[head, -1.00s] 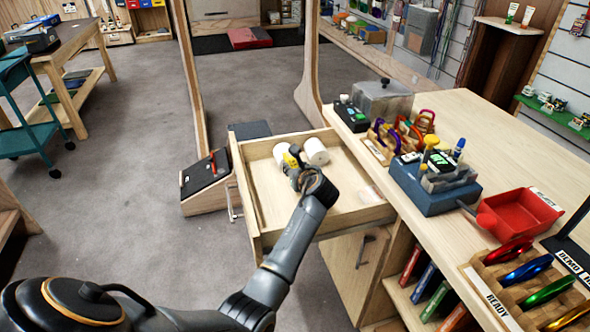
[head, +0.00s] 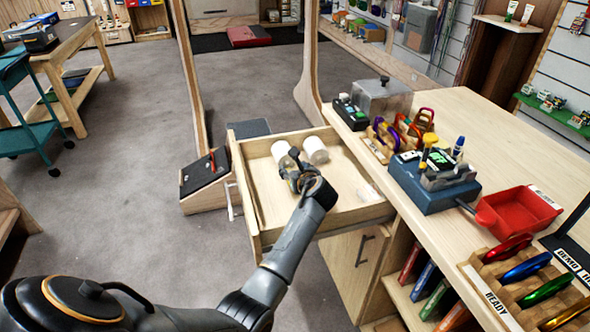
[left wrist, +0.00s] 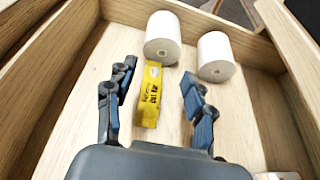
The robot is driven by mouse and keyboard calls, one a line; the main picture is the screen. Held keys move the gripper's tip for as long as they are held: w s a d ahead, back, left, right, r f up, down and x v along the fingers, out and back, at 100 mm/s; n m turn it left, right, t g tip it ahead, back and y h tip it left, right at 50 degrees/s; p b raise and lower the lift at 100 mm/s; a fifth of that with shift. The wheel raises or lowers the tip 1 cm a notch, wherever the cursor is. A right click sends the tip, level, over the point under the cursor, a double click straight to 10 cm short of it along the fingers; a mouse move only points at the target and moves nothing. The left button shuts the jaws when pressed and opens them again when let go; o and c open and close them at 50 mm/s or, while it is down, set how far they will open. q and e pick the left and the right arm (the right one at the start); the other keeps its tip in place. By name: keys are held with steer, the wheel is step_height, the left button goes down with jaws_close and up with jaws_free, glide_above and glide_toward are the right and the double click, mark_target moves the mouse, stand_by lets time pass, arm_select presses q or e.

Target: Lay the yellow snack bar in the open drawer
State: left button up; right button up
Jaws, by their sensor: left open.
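The yellow snack bar (left wrist: 151,96) is inside the open drawer (left wrist: 92,72), between my left gripper's spread fingers, with a gap on each side. It appears to lie on the drawer floor, its far end close to the left white roll. The head view shows the drawer (head: 347,218) pulled out from the counter. My left gripper (head: 290,166) reaches down into it near the white rolls and is open. It also shows in the left wrist view (left wrist: 160,78). In the head view the gripper hides most or all of the bar. My right gripper is not in view.
The drawer's right part is mostly clear. The counter (head: 465,115) beside it holds a blue device (head: 432,193), a red tray (head: 518,212) and racks of carabiners.

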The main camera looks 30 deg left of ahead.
arm_select(q)
steer(key=shift+d+r, duration=0.1)
steer(key=shift+r, duration=0.4)
steer(key=v, duration=1.2)
steer(key=shift+p, duration=0.45)
steer(key=shift+f, duration=0.1)
